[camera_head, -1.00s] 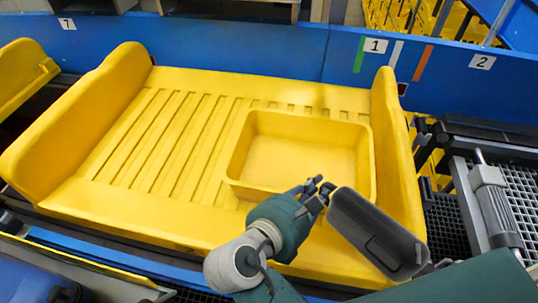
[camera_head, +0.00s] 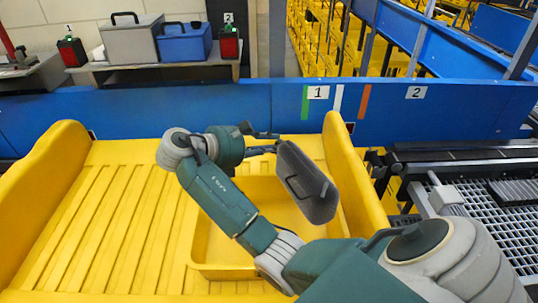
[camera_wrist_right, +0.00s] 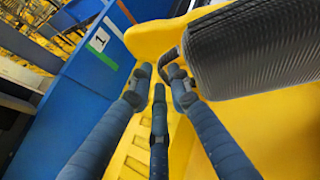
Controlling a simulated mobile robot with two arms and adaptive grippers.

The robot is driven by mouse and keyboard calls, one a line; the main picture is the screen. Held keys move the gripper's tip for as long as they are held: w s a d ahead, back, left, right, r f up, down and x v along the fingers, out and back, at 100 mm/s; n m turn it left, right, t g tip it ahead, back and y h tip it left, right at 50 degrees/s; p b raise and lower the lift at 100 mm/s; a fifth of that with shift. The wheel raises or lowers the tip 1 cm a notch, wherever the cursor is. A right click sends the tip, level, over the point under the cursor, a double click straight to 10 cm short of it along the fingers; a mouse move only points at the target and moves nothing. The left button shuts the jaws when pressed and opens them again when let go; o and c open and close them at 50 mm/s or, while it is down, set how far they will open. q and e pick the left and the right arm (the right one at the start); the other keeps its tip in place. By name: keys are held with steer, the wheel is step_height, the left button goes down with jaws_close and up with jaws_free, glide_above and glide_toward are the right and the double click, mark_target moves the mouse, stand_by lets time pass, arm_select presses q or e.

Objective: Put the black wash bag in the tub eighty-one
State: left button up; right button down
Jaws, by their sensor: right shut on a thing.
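The black wash bag (camera_head: 305,182) hangs tilted above the right part of a yellow tub (camera_head: 201,240), which stands in a yellow tray (camera_head: 75,215). I can read no eighty-one on any tub. My right gripper (camera_head: 264,142) is shut on the bag near its upper left end and holds it up. In the right wrist view, the gripper (camera_wrist_right: 160,85) has its fingertips at a thin dark loop on the end of the ribbed bag (camera_wrist_right: 255,45). My right arm hides part of the tub. My left gripper is not in view.
A blue wall (camera_head: 220,105) with a white 1 label (camera_head: 318,92) runs behind the tray. Behind it, a grey crate (camera_head: 132,42) and a blue box (camera_head: 185,44) stand on a table. A roller conveyor (camera_head: 465,155) lies to the right.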

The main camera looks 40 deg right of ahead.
step_height(320, 180, down, 20)
steer(key=shift+w+r+b, duration=0.1)
steer(key=shift+r+b, duration=0.05)
steer(key=shift+b, duration=1.05)
steer(key=c, duration=1.9)
jaws_free()
steer(key=v, duration=0.7)
steer(key=shift+a, duration=0.2)
steer(key=shift+r, duration=0.1)
